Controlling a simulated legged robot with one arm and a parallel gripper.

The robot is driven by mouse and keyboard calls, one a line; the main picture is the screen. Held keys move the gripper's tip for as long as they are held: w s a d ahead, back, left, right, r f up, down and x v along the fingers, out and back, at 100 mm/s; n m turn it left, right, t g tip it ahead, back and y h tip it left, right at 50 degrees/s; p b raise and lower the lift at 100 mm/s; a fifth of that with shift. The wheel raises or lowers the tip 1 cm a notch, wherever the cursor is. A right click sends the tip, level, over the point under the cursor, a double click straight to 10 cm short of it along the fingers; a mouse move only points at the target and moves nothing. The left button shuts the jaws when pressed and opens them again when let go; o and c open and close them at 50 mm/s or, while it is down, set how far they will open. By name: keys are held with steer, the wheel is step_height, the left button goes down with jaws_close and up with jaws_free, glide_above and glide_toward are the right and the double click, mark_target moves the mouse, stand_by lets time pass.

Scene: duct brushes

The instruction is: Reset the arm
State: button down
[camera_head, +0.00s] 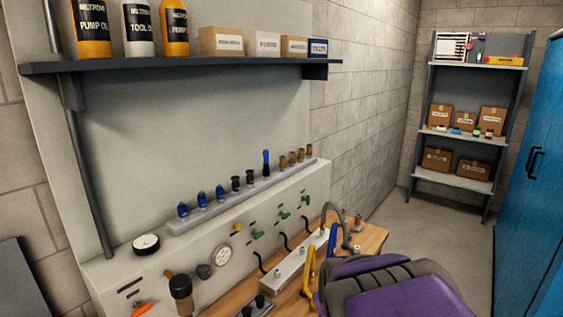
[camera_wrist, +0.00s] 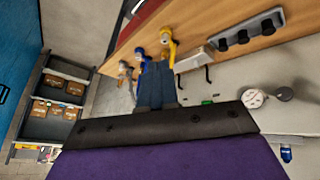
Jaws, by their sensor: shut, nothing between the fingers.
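My gripper (camera_wrist: 156,70) shows in the wrist view as dark blue-grey fingers, closed together and empty. It points towards the wooden bench (camera_wrist: 225,45), near a blue and a yellow hooked fitting (camera_wrist: 168,45). That view is turned over. In the head view my purple and dark grey arm is folded at the bottom right, over the front of the bench (camera_head: 374,238). The fingertips cannot be made out there.
A light panel holds gauges (camera_head: 221,256), green-handled valves and a rail (camera_head: 190,224) of several upright blue, black and brown pieces. A shelf (camera_head: 180,66) with bottles and boxes hangs above. A shelving rack (camera_head: 425,105) and blue cabinet (camera_head: 535,180) stand right, with clear floor between.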

steer(key=s+d+m+g+y, duration=0.1)
steer(key=s+g, duration=0.7)
steer(key=s, duration=2.6)
steer(key=shift+d+m, duration=0.45)
steer(key=shift+m, duration=0.55)
